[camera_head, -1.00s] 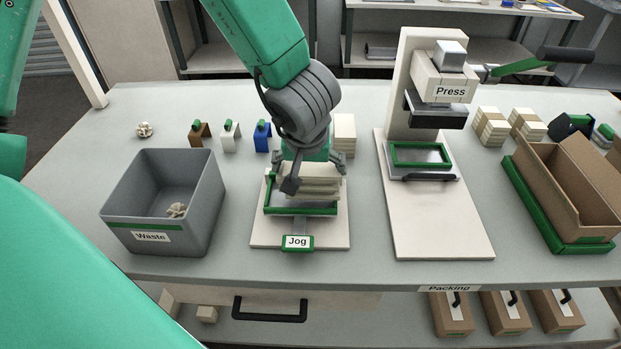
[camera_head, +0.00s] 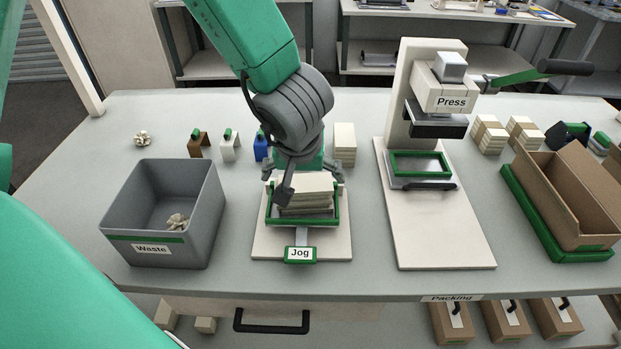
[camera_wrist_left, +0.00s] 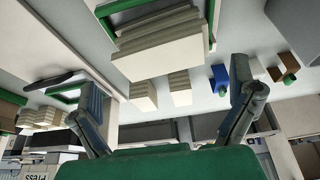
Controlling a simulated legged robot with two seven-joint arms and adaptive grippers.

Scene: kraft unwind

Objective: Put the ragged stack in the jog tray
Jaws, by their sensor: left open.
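The ragged stack (camera_head: 306,200) of pale sheets lies inside the green-rimmed jog tray (camera_head: 300,222), its layers slightly uneven. The tray stands on a pale base with a "Jog" label. My left gripper (camera_head: 310,180) is open at the stack's back edge, its fingers spread. In the left wrist view the stack (camera_wrist_left: 162,45) lies in the green-rimmed tray (camera_wrist_left: 108,8), beyond the open fingers of my left gripper (camera_wrist_left: 168,110), with nothing between them. My right gripper is not in view.
A grey waste bin (camera_head: 205,215) stands left of the tray, with crumpled paper inside. The press (camera_head: 425,215) stands to the right. Another pale stack (camera_head: 345,145) and small brown, white and blue blocks stand behind. A cardboard box (camera_head: 575,190) is at the far right.

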